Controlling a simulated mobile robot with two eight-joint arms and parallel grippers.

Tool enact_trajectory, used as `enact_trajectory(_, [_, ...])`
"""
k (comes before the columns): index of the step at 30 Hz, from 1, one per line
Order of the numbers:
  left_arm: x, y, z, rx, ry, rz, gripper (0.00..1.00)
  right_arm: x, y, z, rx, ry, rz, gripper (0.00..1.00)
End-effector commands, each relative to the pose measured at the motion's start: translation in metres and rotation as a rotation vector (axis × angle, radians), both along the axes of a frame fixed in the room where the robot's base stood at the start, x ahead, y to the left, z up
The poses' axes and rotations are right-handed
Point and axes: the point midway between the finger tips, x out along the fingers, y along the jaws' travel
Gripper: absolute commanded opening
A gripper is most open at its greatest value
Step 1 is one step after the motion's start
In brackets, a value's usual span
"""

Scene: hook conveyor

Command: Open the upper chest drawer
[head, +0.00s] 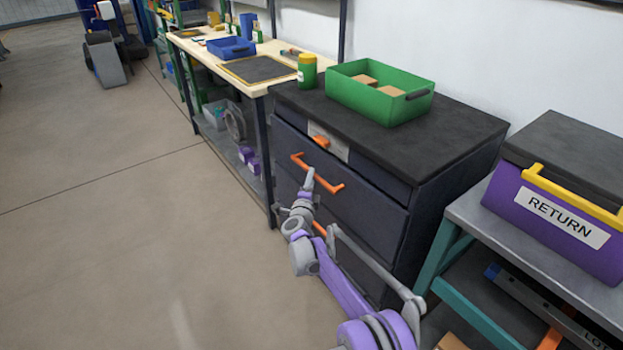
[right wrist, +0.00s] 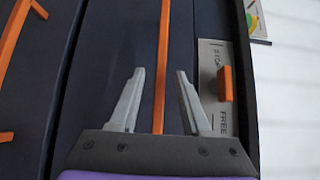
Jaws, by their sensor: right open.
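The dark chest (head: 370,190) stands with its drawers looking shut. The upper drawer (head: 365,205) has an orange bar handle (head: 330,183), which also shows in the right wrist view (right wrist: 164,50). Above it is a pale label plate (head: 335,146) with an orange knob (head: 321,142); the plate in the right wrist view (right wrist: 211,105) reads "FREE" at one end. My right gripper (head: 309,178) is at the upper handle. Its open fingers (right wrist: 157,75) lie on either side of the bar in the picture; I cannot tell whether they touch it. My left gripper is out of view.
A green bin (head: 375,108) with boxes and a green-yellow canister (head: 307,71) stand on the chest top. A workbench (head: 215,52) adjoins at left. A shelf with a purple RETURN box (head: 545,245) stands close at right. The floor (head: 130,230) in front is clear.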

Motion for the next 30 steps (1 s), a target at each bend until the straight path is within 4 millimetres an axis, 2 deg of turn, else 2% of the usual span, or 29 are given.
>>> enact_trajectory(6, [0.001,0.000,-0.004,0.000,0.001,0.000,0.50,0.018,-0.002,0.000,-0.001,0.000,0.001,0.47])
enact_trajectory(15, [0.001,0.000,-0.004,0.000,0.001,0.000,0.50,0.020,-0.003,0.000,-0.001,0.000,0.001,0.47])
enact_trajectory(16, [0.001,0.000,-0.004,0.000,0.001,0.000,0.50,0.020,-0.003,0.000,-0.001,0.000,0.001,0.46])
enact_trajectory(21, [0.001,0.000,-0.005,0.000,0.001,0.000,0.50,0.020,-0.003,0.000,-0.001,0.000,0.001,0.15])
enact_trajectory(24, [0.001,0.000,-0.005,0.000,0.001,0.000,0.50,0.020,-0.003,0.000,-0.001,0.000,0.001,0.00])
enact_trajectory(30, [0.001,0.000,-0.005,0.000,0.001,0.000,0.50,0.020,-0.003,0.000,-0.001,0.000,0.001,0.00])
